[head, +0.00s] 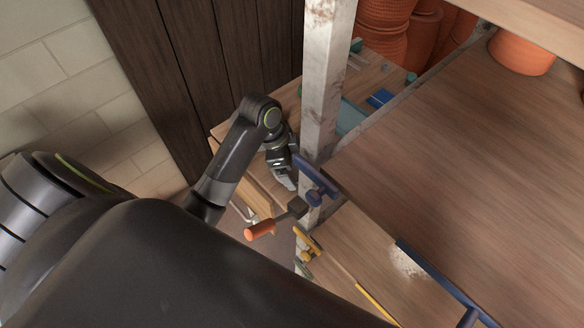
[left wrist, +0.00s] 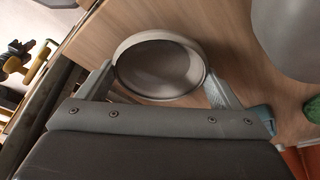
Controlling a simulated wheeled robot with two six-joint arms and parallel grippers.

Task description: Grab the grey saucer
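The grey saucer (left wrist: 160,66) shows in the left wrist view as a round, shallow dish with a pale rim and a darker inside, over a wooden board. My left gripper (left wrist: 160,84) is open, with one finger on each side of the saucer. Both fingertips are close to its rim; I cannot tell whether they touch it. In the head view my left gripper (head: 287,180) points down beside the upright post, and I cannot make out the saucer there. My right gripper is not in view.
A worn white post (head: 322,90) stands close to my left gripper. Beside it are a blue clamp (head: 318,182) and an orange-handled tool (head: 262,229). A larger grey rounded thing (left wrist: 292,35) and a green thing (left wrist: 312,108) are right of the saucer. The wide wooden shelf (head: 470,150) is mostly bare.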

